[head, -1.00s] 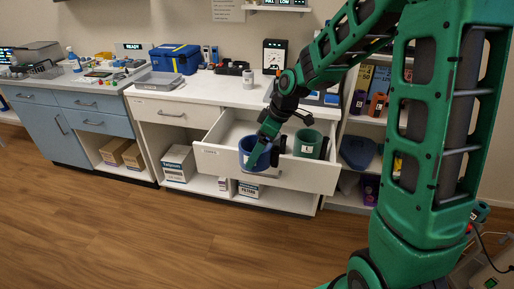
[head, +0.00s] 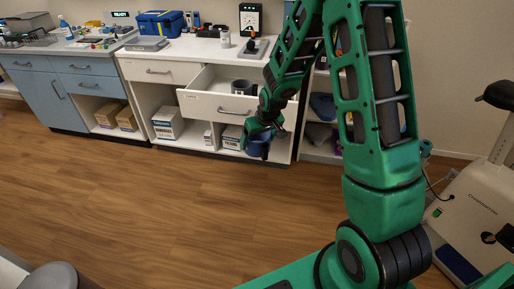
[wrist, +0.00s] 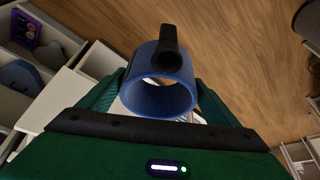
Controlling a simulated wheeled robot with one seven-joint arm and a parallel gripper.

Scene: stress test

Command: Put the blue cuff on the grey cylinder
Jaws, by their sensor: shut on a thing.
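The blue cuff (wrist: 160,95) is an open blue ring with a black handle-like part. In the wrist view it sits between the fingers of my gripper (wrist: 158,92), which is shut on it.
The open drawer (head: 215,108) holds a dark grey cup (head: 242,87). A white counter (head: 190,50) carries several devices. Open wooden floor (head: 150,200) lies between the cabinets and me. A cream machine (head: 470,205) stands at the right.

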